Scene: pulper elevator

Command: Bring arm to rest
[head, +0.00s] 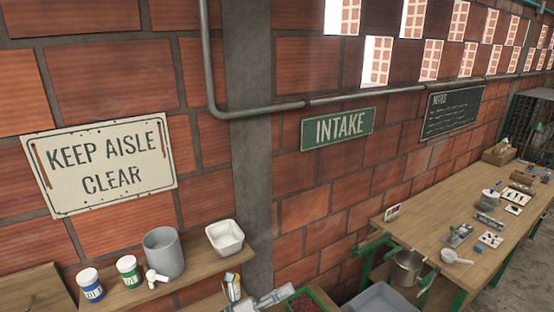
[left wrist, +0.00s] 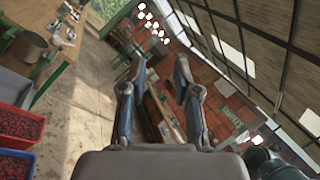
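The wrist view is tilted, with the room's windows and roof at the upper right. My right gripper is in neither view.
A wooden shelf (head: 200,281) holds a grey jug (head: 163,252), a white bowl (head: 225,237) and two labelled jars. A long workbench (head: 455,209) with small items runs along the right.

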